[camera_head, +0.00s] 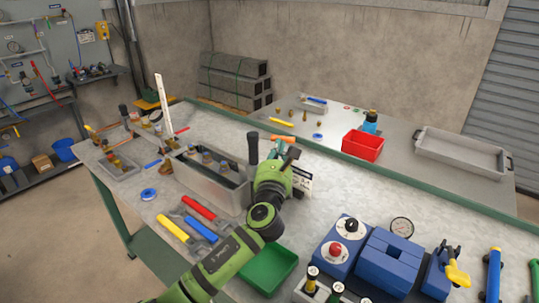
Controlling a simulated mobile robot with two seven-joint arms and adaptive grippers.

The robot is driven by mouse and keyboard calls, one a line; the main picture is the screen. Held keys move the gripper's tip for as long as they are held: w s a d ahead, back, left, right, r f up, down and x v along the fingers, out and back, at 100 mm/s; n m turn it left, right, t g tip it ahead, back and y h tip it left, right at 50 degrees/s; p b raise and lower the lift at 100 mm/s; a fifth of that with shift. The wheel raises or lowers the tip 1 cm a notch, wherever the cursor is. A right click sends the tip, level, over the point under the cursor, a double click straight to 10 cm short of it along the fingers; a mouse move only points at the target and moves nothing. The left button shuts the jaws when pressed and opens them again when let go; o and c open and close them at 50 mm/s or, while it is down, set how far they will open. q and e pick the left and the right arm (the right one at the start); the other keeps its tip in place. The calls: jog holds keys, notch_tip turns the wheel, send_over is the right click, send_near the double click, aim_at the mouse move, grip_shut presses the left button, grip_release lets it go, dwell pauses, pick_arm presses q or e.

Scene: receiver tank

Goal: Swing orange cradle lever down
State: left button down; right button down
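My green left arm reaches in from the bottom left over the workbench. My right gripper is not in view.
A grey box (208,182) with fittings stands left of the gripper. A green tray (268,270) and blue blocks (390,262) are in front. A red bin (362,145) and grey tray (460,153) are at the back right.

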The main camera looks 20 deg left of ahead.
pick_arm(q)
jog(key=w+n+y, duration=0.1)
jog(key=w+n+g+y, duration=0.1)
jog(key=y, duration=0.1)
jog(key=shift+w+d+b, duration=0.15)
jog(key=shift+b, duration=0.2)
jog(key=shift+w, duration=0.1)
dwell(0.4)
